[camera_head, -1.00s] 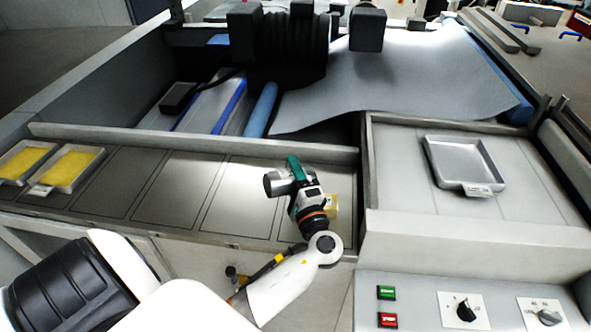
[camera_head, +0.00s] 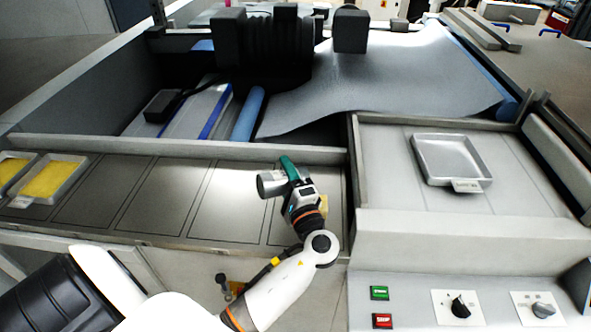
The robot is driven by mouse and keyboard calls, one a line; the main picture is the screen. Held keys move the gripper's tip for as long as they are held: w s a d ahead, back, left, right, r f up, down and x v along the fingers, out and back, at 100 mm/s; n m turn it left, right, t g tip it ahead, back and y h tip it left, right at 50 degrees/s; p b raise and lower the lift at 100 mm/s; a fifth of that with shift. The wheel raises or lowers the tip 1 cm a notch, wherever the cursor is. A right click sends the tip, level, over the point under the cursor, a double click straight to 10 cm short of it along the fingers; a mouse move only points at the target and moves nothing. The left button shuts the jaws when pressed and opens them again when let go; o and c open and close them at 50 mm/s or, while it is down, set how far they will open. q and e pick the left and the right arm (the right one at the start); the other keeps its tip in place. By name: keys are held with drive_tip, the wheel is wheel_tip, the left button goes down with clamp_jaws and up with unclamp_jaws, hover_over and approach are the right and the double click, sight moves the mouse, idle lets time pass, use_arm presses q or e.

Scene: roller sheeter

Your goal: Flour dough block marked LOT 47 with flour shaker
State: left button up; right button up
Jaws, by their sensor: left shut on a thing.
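My left gripper (camera_head: 284,177) is over the right part of the grey panelled counter, shut on a grey metal cylinder that looks like the flour shaker (camera_head: 271,184). The shaker lies tilted on its side in the jaws, above the counter. Yellow dough blocks sit in trays at the far left: one (camera_head: 52,180) in a tray with a white label (camera_head: 20,202), another (camera_head: 10,171) cut by the picture edge. The label text is too small to read, so I cannot tell which is LOT 47. My right gripper is not in view.
An empty grey tray (camera_head: 451,160) with a label (camera_head: 467,186) stands on the raised right platform. Behind the counter's back wall is the sheeter with a grey sheet (camera_head: 385,85). Green and red buttons (camera_head: 380,293) and knobs (camera_head: 460,307) are at front right. The middle counter panels are clear.

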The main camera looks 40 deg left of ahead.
use_arm(q)
drive_tip(key=shift+s+a+r, duration=0.1)
drive_tip(key=shift+s+a, duration=0.25)
drive_tip(key=shift+s, duration=0.3)
drive_tip(key=shift+w, duration=0.15)
drive_tip(key=shift+w+d, duration=0.2)
drive_tip(key=shift+w+d+b, duration=0.4)
drive_tip(key=shift+w+b, duration=0.05)
drive_tip(key=shift+w, duration=0.3)
